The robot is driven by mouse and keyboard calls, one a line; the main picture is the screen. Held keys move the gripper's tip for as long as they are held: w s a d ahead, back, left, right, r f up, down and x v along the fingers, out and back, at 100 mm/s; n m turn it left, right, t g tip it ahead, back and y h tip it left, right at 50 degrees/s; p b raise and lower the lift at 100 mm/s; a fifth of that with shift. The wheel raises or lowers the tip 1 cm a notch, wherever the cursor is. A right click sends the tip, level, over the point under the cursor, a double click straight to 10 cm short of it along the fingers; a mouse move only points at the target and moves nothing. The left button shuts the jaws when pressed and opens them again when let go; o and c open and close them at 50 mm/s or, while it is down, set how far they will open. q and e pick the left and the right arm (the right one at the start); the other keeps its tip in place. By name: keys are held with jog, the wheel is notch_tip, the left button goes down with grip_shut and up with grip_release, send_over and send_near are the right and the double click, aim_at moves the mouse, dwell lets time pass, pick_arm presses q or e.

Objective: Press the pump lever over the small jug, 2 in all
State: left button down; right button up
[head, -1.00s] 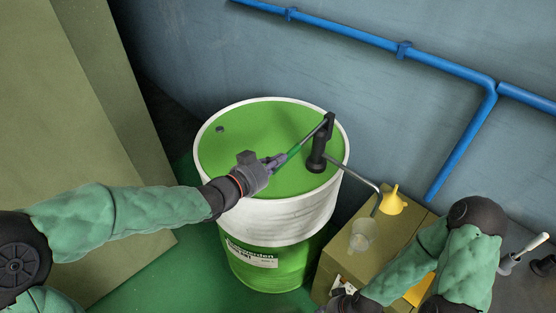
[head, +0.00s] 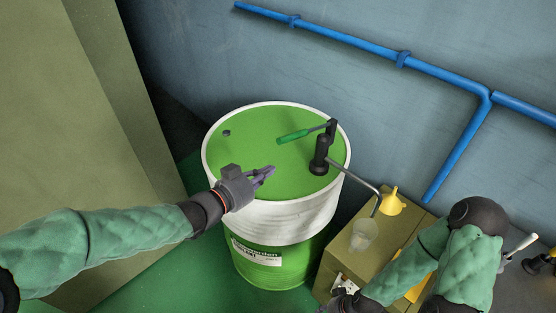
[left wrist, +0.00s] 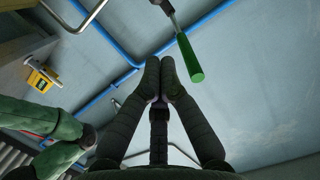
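The hand pump (head: 320,157) stands on the green top of the drum (head: 240,150). Its lever has a green handle (head: 293,137) pointing left, and its metal spout (head: 358,178) reaches right and down. The small translucent jug (head: 363,236) stands below the spout end on a box; its fill level is unclear. My left gripper (head: 270,171) is over the drum top, apart from the lever, in front of and left of the handle. In the left wrist view its fingertips (left wrist: 160,75) meet with nothing between them, and the handle (left wrist: 188,57) is beyond them. My right gripper (head: 345,301) is at the bottom edge, partly cut off.
A yellow funnel-like vessel (head: 391,202) stands behind the jug on the olive box (head: 400,235). A blue pipe (head: 350,45) runs along the wall. A large olive panel (head: 90,110) is at the left. The space around the lever handle is clear.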

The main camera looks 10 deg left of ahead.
pick_arm(q)
jog(key=shift+v, duration=1.6)
jog(key=shift+f, duration=0.2)
jog(key=shift+p, duration=0.3)
jog(key=w+r+n+g+p, duration=0.1)
jog(key=w+r+g+p, duration=0.1)
jog(key=r+p, duration=0.6)
jog(key=w+r+n+g+y+p, duration=0.1)
jog(key=w+r+p, duration=0.4)
jog(key=p, duration=1.4)
notch_tip(320, 180, up, 4)
jog(key=shift+w+f+n+g, duration=0.2)
jog(key=shift+n+g, duration=0.4)
jog(key=shift+n, duration=0.2)
